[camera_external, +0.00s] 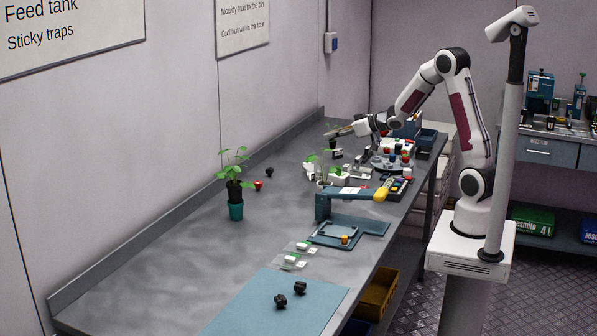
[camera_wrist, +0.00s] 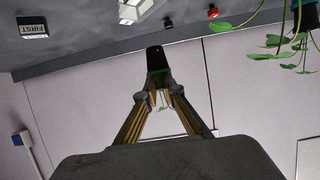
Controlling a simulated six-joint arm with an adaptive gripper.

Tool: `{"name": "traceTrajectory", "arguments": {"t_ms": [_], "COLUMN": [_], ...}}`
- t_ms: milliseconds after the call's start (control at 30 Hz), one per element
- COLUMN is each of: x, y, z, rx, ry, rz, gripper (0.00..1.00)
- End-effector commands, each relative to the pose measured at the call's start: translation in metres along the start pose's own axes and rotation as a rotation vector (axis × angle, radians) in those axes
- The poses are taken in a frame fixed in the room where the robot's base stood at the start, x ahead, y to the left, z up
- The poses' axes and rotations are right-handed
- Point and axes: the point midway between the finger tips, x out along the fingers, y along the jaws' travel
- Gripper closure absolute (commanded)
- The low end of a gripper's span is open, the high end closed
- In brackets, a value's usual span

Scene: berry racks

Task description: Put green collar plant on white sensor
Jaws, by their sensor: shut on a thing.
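My gripper (camera_external: 338,133) is at the far part of the bench, held above its surface. In the wrist view my gripper (camera_wrist: 158,92) is shut on a small dark pot (camera_wrist: 158,55) with a green collar (camera_wrist: 158,71), the green collar plant. The wrist picture is upside down, so its leaves show below the collar between the fingers, partly hidden. The held plant (camera_external: 333,143) is small and partly hidden in the external view. A white block (camera_external: 310,171) stands on the bench nearer the camera; I cannot tell for sure that it is the white sensor.
A blue press-like tool with a yellow handle end (camera_external: 382,194) stands mid-bench. Small dark and red pieces (camera_external: 258,185) lie near the wall. A blue mat (camera_external: 262,304) lies in front.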

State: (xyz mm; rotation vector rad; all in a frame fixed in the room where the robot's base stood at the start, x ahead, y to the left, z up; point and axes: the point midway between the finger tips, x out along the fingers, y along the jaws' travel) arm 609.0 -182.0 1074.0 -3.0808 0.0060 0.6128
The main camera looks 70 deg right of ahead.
Motion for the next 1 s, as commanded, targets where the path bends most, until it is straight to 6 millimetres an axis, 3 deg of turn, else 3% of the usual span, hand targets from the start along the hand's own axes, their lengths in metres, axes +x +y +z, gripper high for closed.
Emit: {"name": "traceTrajectory", "arguments": {"t_ms": [333, 700, 1000], "x": [-0.003, -0.029, -0.029], "y": [0.0, 0.001, 0.0], "z": [0.001, 0.009, 0.009], "rx": [0.0, -0.001, -0.001], "ry": [0.0, -0.002, -0.002], "rz": [0.0, -0.004, -0.005], "gripper": [1.0, 1.0, 1.0]}}
